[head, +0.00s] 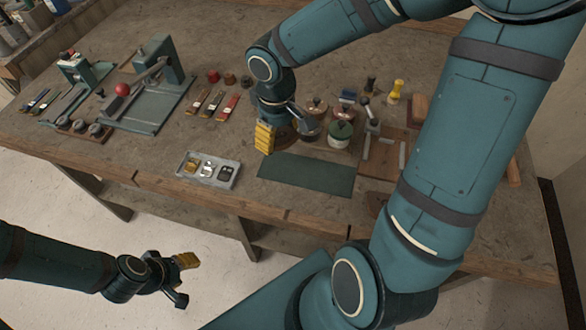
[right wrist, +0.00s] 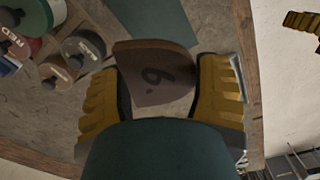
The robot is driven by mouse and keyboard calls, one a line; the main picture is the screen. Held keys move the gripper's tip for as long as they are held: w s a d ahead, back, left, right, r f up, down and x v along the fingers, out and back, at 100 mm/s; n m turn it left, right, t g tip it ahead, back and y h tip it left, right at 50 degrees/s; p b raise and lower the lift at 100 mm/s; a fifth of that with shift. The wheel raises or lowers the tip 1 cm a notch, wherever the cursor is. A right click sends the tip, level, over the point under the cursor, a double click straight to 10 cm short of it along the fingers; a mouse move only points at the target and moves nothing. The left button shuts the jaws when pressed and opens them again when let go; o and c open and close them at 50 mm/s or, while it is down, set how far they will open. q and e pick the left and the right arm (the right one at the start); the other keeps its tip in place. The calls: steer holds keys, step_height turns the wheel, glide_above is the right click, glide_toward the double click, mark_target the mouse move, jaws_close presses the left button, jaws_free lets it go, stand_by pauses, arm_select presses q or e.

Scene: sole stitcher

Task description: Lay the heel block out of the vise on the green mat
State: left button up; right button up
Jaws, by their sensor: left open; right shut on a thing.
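My right gripper (head: 266,138) is above the bench, just behind the left end of the green mat (head: 306,176). In the right wrist view its yellow fingers (right wrist: 160,92) are shut on the heel block (right wrist: 152,72), a brown wedge-like piece with a dark numeral on its face. The green mat also shows there as a dark green strip (right wrist: 155,28) beyond the block. In the head view the block is hidden or cannot be made out behind the gripper. The mat is bare. My left gripper (head: 180,278) is open and empty, low in front of the bench. I cannot make out the vise clearly.
A grey tray (head: 208,170) with small parts lies left of the mat. Several lidded tins (head: 340,132) stand behind it. A wooden board (head: 385,155) with tools is at its right. A teal press with a red knob (head: 122,89) stands further left.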

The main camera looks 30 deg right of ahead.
mark_target(280, 165)
steer(key=shift+a+f, duration=0.1)
steer(key=shift+f, duration=0.15)
step_height(280, 165, down, 10)
steer(key=b, duration=0.3)
steer(key=shift+r+b, duration=0.2)
steer(key=shift+b, duration=0.15)
steer(key=shift+r, duration=0.1)
steer(key=o, duration=0.7)
steer(key=shift+f, duration=0.2)
steer(key=o, duration=0.4)
steer(key=shift+r, duration=0.1)
